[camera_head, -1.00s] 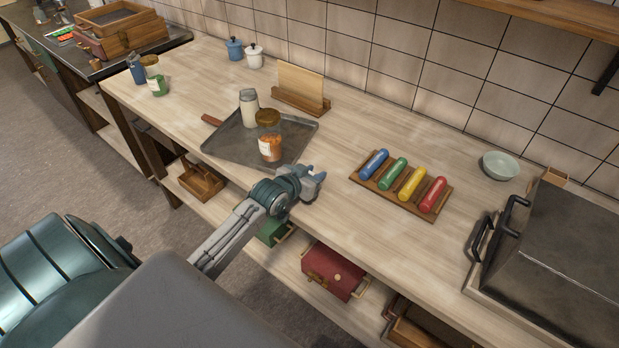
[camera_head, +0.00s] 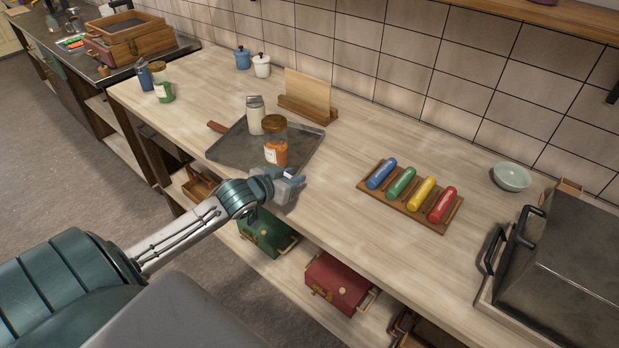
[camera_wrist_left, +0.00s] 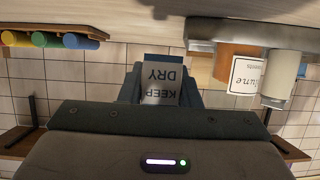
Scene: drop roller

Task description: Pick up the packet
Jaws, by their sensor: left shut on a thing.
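The packet (camera_wrist_left: 163,85) is a small white and blue thing with "KEEP DRY" printed on it, upside down in the left wrist view. It sits between the two fingers of my left gripper (camera_head: 291,185), which is shut on it. The packet is mostly hidden by the gripper there. My right gripper is not in view.
The grey tray (camera_head: 228,150) bears an orange-filled jar (camera_head: 276,153) and a white-grey shaker (camera_head: 255,117), close to my gripper. A wooden rack (camera_head: 389,203) holds several coloured cylinders to the right. The counter (camera_head: 335,185) between tray and rack is clear.

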